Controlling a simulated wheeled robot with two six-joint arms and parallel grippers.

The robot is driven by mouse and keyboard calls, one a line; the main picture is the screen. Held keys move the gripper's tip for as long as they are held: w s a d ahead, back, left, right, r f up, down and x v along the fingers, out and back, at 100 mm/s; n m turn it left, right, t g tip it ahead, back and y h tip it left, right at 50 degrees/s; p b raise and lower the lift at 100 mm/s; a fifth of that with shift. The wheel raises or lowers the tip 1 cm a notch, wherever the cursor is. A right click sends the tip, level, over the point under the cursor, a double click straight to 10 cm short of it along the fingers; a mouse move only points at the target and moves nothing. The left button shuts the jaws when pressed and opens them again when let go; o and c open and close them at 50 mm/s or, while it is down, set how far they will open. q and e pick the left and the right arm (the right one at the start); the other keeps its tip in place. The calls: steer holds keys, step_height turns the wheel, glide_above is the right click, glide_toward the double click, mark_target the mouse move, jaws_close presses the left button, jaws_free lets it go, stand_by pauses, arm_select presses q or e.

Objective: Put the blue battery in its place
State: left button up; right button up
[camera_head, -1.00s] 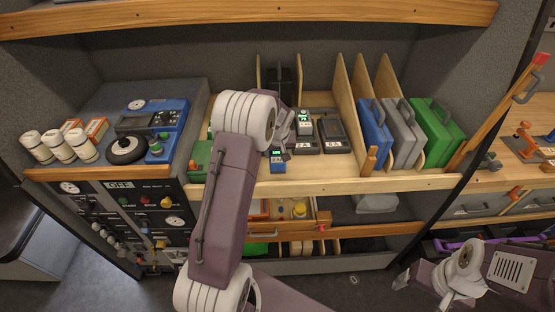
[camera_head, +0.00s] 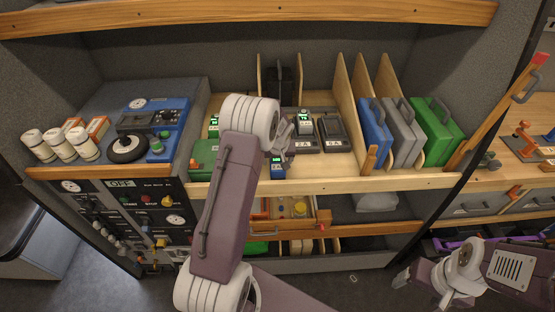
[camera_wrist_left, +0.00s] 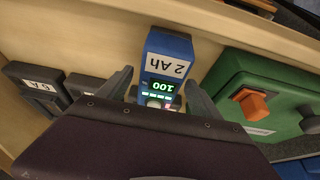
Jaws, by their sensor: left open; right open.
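The blue battery (camera_head: 278,168) stands near the front edge of the wooden shelf, in front of the chargers. In the left wrist view the blue battery (camera_wrist_left: 168,48) shows a "2 Ah" label and a lit display reading 100. My left gripper (camera_head: 283,130) is open just above and behind it. In the wrist view the left gripper's fingers (camera_wrist_left: 158,88) stand apart on either side of the battery's display end; I cannot tell whether they touch it. My right gripper (camera_head: 420,284) is low at the right, open, empty.
A green box (camera_head: 203,158) with an orange switch (camera_wrist_left: 254,103) sits left of the battery. Wooden dividers with blue (camera_head: 374,130), grey and green cases stand to the right. A blue device (camera_head: 155,120) is at far left. An open drawer (camera_head: 285,208) lies below the shelf.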

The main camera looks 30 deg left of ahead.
arm_select(q)
steer(key=shift+r, duration=0.3)
steer(key=v, duration=1.2)
steer(key=s+d+f+m+g+h, duration=0.1)
steer(key=s+d+f+m, duration=0.2)
steer(key=s+d, duration=0.3)
steer(key=s+d+f+m+g+h, duration=0.1)
steer(key=s+d+f+m, duration=0.2)
steer(key=s+d, duration=0.4)
steer(key=s, duration=0.8)
steer(key=shift+s+g+b, duration=0.3)
steer(key=shift+s+b, duration=0.05)
steer(key=shift+s, duration=0.05)
